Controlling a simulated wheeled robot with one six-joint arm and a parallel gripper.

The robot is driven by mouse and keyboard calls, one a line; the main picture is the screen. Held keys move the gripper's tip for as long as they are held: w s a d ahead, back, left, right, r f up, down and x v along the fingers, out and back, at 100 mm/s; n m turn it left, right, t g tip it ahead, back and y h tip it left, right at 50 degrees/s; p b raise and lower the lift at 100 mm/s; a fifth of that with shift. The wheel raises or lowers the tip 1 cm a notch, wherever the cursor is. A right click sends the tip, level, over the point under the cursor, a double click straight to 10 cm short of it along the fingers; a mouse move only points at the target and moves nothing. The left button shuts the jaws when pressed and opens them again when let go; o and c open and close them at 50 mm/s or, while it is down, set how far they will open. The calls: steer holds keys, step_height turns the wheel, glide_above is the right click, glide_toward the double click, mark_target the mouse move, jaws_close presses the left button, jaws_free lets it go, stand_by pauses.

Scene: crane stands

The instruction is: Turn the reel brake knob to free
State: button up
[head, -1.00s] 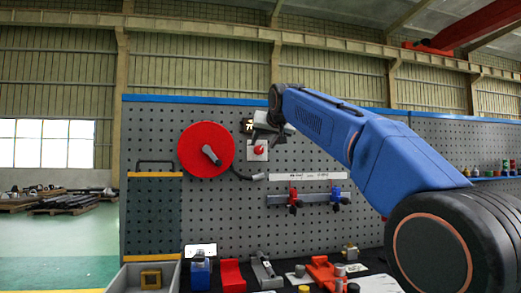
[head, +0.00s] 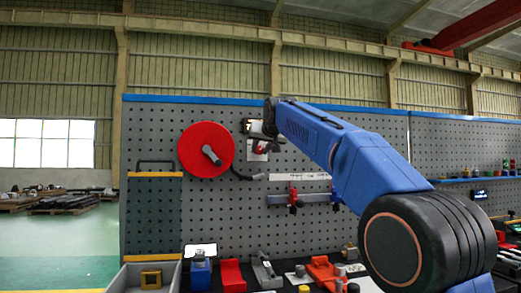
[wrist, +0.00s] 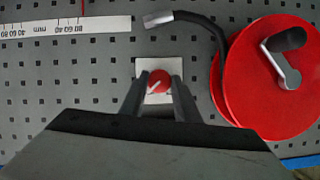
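The reel brake knob (wrist: 159,82) is a round red knob with a white pointer line, on a pale square plate (wrist: 143,68) on the pegboard. In the wrist view the pointer lies diagonally.
A black cable (wrist: 205,28) with a grey end curves beside the reel. A white ruler strip (wrist: 70,27) runs along the board. Below the knob, a rail holds red (head: 293,197) and blue clamps. Several tools and blocks lie on the bench (head: 231,275).

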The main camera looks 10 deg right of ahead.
stand_by(0.3)
steer(key=n+h, duration=0.1)
steer(key=n, duration=0.1)
steer(key=shift+a+n+h, duration=0.2)
steer(key=shift+n+h, duration=0.2)
steer(key=n+h, duration=0.2)
steer(key=n, duration=0.1)
steer(key=shift+a+t, duration=0.1)
steer(key=shift+t, duration=0.2)
steer(key=n+h, duration=0.1)
steer(key=n, duration=0.1)
steer(key=n+t+h, duration=0.1)
steer(key=n, duration=0.1)
steer(key=shift+a+f, duration=0.1)
steer(key=shift+f, duration=0.1)
steer(key=shift+f+n+t+h, duration=0.1)
steer(key=shift+n+t+h, duration=0.5)
steer(key=shift+n, duration=1.1)
steer(key=o, duration=1)
